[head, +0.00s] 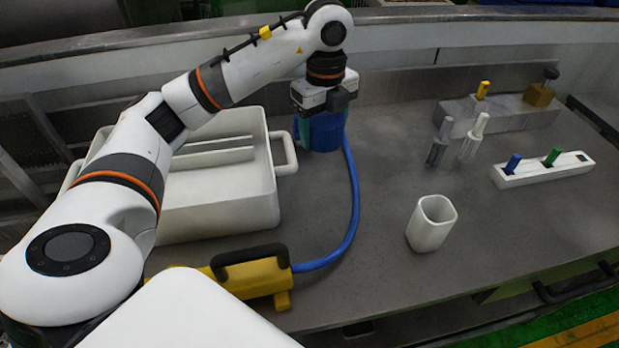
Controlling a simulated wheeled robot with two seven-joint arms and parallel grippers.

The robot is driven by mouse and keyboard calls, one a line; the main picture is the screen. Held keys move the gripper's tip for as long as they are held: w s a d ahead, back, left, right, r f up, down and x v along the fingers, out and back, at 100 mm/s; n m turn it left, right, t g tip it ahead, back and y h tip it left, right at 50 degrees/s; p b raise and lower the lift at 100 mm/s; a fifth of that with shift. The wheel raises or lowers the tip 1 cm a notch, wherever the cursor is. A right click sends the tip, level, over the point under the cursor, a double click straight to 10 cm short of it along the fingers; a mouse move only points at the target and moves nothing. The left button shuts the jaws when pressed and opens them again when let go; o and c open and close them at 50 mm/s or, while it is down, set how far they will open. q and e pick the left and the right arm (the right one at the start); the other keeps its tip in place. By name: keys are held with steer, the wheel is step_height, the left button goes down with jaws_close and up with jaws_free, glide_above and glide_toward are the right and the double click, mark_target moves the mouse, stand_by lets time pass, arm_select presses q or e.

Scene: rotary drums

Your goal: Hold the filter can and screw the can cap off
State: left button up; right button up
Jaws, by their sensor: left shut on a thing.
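A blue cylindrical body (324,134), which looks like the filter can, stands on the grey table at the back, left of the picture's middle. My left gripper (322,118) points down over it and is shut on it from above. The gripper hides the top of the blue body, so I cannot make out a cap. A teal part shows at its left side. My right gripper is out of view.
A blue hose (353,205) curves from beside the can to a yellow tool (255,279) at the front. A white handled bin (225,216) stands left of the can. A white cup (431,224) stands right of centre. Racks with small handled tools (545,171) are at the right.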

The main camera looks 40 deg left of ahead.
mark_target(320, 199)
arm_select(q)
step_height(320, 199, down, 14)
steer(key=shift+f+p, duration=0.1)
steer(key=shift+p, duration=0.55)
step_height(320, 199, down, 3)
steer(key=shift+r, duration=0.1)
steer(key=shift+f+p, duration=0.3)
steer(key=shift+f, duration=0.1)
steer(key=shift+f, duration=0.1)
steer(key=shift+f, duration=0.15)
steer(key=o, duration=1.1)
